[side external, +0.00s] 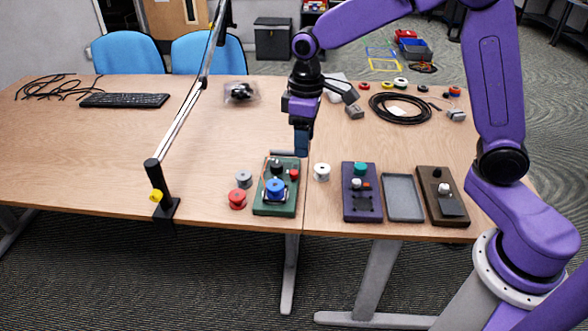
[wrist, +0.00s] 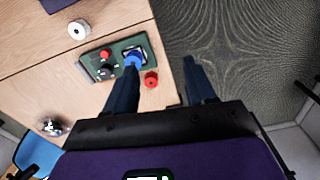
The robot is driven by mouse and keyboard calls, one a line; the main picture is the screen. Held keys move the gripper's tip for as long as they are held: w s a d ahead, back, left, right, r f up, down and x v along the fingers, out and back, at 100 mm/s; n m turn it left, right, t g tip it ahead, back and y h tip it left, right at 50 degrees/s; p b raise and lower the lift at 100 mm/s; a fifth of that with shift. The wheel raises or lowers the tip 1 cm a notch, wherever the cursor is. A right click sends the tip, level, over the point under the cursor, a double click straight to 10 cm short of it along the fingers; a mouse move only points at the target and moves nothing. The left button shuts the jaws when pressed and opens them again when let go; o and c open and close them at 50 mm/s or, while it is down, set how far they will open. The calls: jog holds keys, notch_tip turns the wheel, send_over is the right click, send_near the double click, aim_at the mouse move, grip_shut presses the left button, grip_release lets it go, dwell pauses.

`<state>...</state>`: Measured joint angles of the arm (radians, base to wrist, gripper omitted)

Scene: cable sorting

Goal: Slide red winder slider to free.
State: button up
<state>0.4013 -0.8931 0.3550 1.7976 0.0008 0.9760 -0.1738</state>
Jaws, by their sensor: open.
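The winder is a green board (side external: 262,207) on the front part of the table, carrying a blue spool (side external: 275,189), a black knob (side external: 277,167) and a small red slider (side external: 294,174) at its back right. The wrist view also shows the green board (wrist: 119,48), the red slider (wrist: 105,54) and the blue spool (wrist: 134,57). My gripper (side external: 302,153) points down above the back right edge of the board, apart from the slider. In the wrist view its fingers (wrist: 160,66) are spread with nothing between them. The slider's exact position along its track is too small to tell.
A red spool (side external: 237,199) and grey spool (side external: 244,179) stand left of the board; a white spool (side external: 321,171) stands right. Further right are a purple box (side external: 351,212), grey tray (side external: 403,214) and brown box (side external: 434,215). A clamped post (side external: 157,180) stands left.

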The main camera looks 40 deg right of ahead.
jog(key=w+d+f+m, duration=0.1)
jog(key=w+d+f, duration=0.1)
jog(key=w, duration=0.3)
jog(key=w+d+f+m, duration=0.1)
jog(key=w+d+f, duration=0.1)
jog(key=w, duration=0.4)
jog(key=m, duration=0.2)
send_near(294, 172)
notch_tip(294, 172, down, 9)
jog(key=shift+w+r, duration=0.15)
grip_shut()
